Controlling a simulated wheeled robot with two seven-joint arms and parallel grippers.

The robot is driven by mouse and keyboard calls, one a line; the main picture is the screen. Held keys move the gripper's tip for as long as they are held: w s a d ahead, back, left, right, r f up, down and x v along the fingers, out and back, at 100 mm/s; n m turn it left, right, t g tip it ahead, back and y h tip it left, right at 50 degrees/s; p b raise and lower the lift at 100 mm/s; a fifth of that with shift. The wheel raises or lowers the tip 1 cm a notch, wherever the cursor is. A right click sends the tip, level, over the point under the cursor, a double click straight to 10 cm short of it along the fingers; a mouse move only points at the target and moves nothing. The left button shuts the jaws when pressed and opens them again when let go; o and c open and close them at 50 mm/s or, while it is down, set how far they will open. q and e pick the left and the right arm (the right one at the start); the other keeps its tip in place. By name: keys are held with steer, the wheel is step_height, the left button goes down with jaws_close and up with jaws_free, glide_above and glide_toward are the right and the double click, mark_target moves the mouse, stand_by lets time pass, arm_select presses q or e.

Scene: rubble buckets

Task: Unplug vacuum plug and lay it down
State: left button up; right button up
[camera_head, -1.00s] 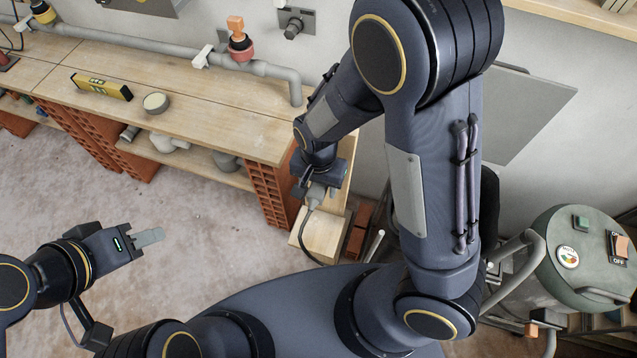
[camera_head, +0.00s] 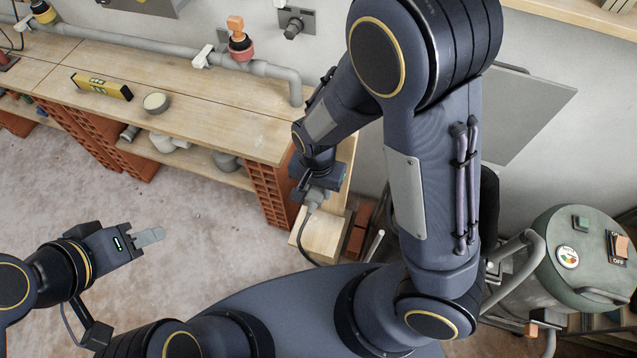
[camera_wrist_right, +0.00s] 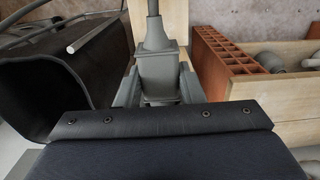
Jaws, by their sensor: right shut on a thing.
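The grey vacuum plug (camera_head: 316,195) with its dark cable is at the end of my right arm, above a pale wooden block beside the bench's right end. My right gripper (camera_head: 317,187) is shut on the plug. In the right wrist view the plug (camera_wrist_right: 158,75) sits between the two fingers (camera_wrist_right: 160,90), its cable running up and away. Whether the plug's front sits in a socket is hidden by the gripper.
The wooden bench (camera_head: 215,105) on red bricks holds a yellow level (camera_head: 102,87), a round tin (camera_head: 156,103) and a grey pipe (camera_head: 180,50). The green vacuum drum (camera_head: 580,240) stands at the right. Bare floor (camera_head: 190,200) lies before the bench.

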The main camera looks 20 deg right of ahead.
mark_target(311, 207)
steer(key=shift+s+a, duration=0.35)
steer(key=shift+s, duration=0.2)
steer(key=shift+s, duration=0.1)
steer(key=shift+s+a, duration=0.25)
steer(key=shift+s, duration=0.1)
steer(key=shift+s+a+p, duration=0.35)
steer(key=shift+s+a, duration=0.2)
steer(key=shift+s, duration=0.25)
